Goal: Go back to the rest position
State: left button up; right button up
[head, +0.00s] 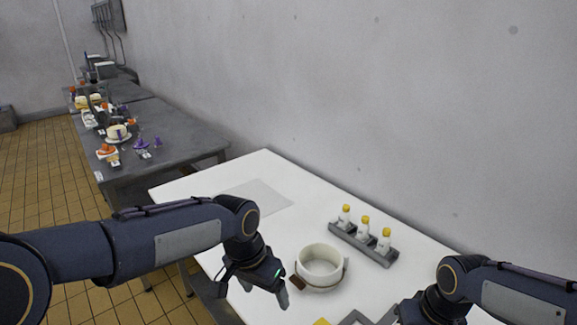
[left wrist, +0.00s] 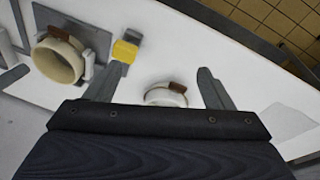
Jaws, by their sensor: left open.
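My left gripper (head: 264,294) is open and empty over the front of the white table (head: 225,182), just left of a white round pot (head: 320,262) with a brown grip. In the left wrist view the two fingers of my left gripper (left wrist: 158,86) are spread wide. The white pot (left wrist: 165,97) shows between them, partly hidden by the gripper body. My right arm comes in at the lower right; the front of my right gripper is cut off by the picture's bottom edge.
A grey rack (head: 362,245) with three yellow-capped white bottles stands behind the pot. A cream pot (left wrist: 58,62) sits on a grey plate near a yellow block (left wrist: 125,50). A flat pale sheet (head: 258,196) lies at the table's far end. A grey table (head: 175,130) with several items stands beyond.

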pick_arm(q)
jog(key=s+a+r+n+t+h, duration=0.1)
jog(key=s+a+r+n, duration=0.15)
jog(key=s+a, duration=0.4)
jog(key=s+a+n+t, duration=0.2)
jog(key=s+a, duration=0.2)
jog(key=s, duration=0.2)
jog(key=s+a+f+n+t, duration=0.1)
jog(key=s+a+n, duration=0.2)
jog(key=s+a, duration=0.2)
jog(key=shift+s+n+t+h, duration=0.3)
jog(key=shift+s+n+t, duration=0.1)
jog(key=shift+s, duration=0.9)
pick_arm(e)
jog(key=s+a+r+t+y, duration=0.1)
jog(key=s+r+t, duration=0.1)
jog(key=s, duration=0.4)
jog(key=s+a+r+m+t+y, duration=0.1)
jog(key=s+a+r+t, duration=0.1)
jog(key=s+r, duration=0.2)
jog(key=shift+s+a, duration=0.3)
jog(key=shift+s, duration=0.75)
pick_arm(q)
jog(key=shift+a, duration=0.1)
